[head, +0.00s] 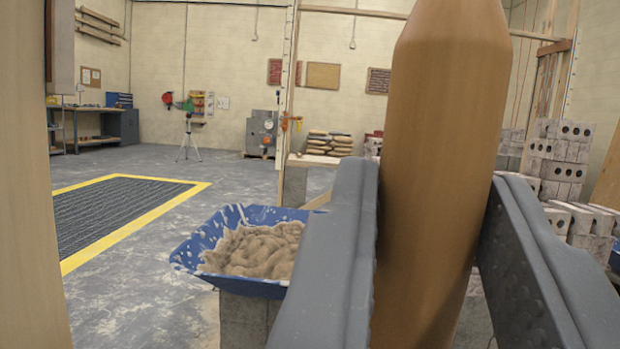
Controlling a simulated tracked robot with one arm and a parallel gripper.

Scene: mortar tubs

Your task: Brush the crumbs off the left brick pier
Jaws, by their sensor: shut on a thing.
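My gripper (432,215) is shut on a thick brown wooden handle (440,120), one dark grey finger on each side of it. The handle stands nearly upright in the picture and tapers at the top. Its lower end runs out of the bottom of the view, so I cannot see whether it bears bristles. I cannot make out a left brick pier or any crumbs in this view.
A blue tub (243,287) of mortar (255,250) stands on grey blocks (243,318), left of my gripper. Stacks of grey bricks (560,160) stand at the right. A timber post (25,200) fills the left edge. Open floor (140,270) with a yellow-edged mat (120,220) lies left.

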